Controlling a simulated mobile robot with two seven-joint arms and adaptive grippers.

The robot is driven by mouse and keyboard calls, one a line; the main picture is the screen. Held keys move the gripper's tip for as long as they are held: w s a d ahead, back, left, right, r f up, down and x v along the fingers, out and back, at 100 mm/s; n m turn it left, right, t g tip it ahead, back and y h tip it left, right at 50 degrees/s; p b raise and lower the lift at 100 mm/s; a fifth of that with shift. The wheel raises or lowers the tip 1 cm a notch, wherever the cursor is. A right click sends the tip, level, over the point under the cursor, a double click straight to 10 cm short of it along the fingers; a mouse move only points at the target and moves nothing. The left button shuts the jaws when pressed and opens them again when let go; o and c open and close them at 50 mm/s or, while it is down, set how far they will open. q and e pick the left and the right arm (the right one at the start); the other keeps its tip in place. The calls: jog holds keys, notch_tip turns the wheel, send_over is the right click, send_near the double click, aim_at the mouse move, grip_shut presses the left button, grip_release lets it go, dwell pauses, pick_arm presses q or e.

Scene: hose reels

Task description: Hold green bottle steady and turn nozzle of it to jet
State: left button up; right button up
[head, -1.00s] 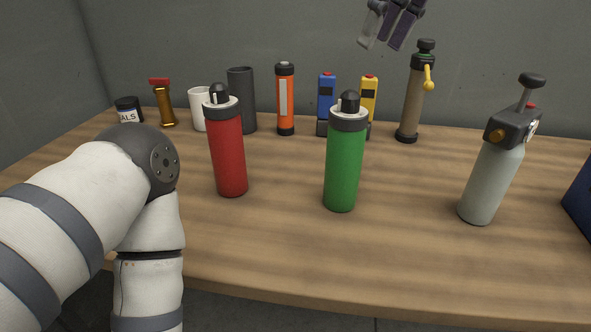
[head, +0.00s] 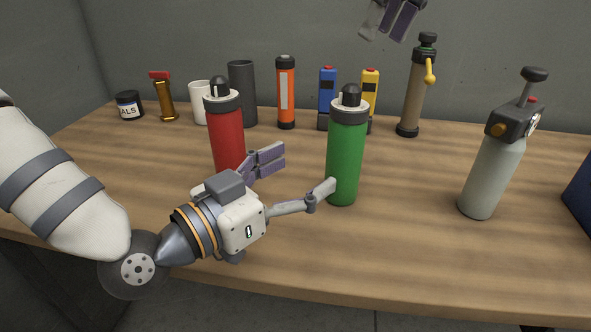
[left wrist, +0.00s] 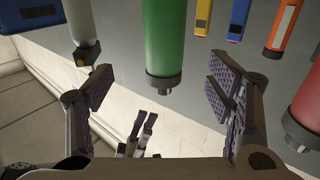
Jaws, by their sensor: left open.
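The green bottle (head: 345,160) stands upright on the wooden table, with a grey collar and a dark nozzle (head: 351,95) on top. My left gripper (head: 298,172) is open just left of the green bottle, with one finger in front of the red bottle and the other near the green bottle's front left side. In the left wrist view the green bottle (left wrist: 165,40) and its nozzle (left wrist: 161,89) appear between the spread fingers, with space on both sides. My right gripper (head: 391,18) is high at the top edge, partly cut off; its jaw opening is unclear.
A red bottle (head: 225,135) stands left of the green one, partly behind my left gripper. A grey spray bottle (head: 490,165) stands at the right. An orange flashlight (head: 286,95), blue and yellow devices and a brown cylinder (head: 413,95) line the back. The front middle is clear.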

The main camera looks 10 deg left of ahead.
pick_arm(q)
jog(key=x, duration=1.2)
jog(key=shift+w+a, duration=0.2)
jog(key=c, duration=1.5)
pick_arm(e)
jog(key=o, duration=0.3)
jog(key=shift+w+d+f, duration=0.15)
jog(key=shift+f, duration=0.05)
pick_arm(q)
jog(key=shift+a, duration=0.1)
pick_arm(e)
jog(key=w+d+f+m+t+h, duration=0.3)
jog(key=w+d+f+m, duration=0.1)
jog(key=w+d+f, duration=0.35)
pick_arm(q)
jog(key=shift+f, duration=0.1)
pick_arm(e)
jog(key=n+t+y, duration=0.2)
jog(key=t+y, duration=0.6)
jog(key=y, duration=0.4)
send_near(359, 91)
jog(key=x, duration=1.1)
jog(key=shift+w+a, duration=0.15)
jog(key=shift+w, duration=0.1)
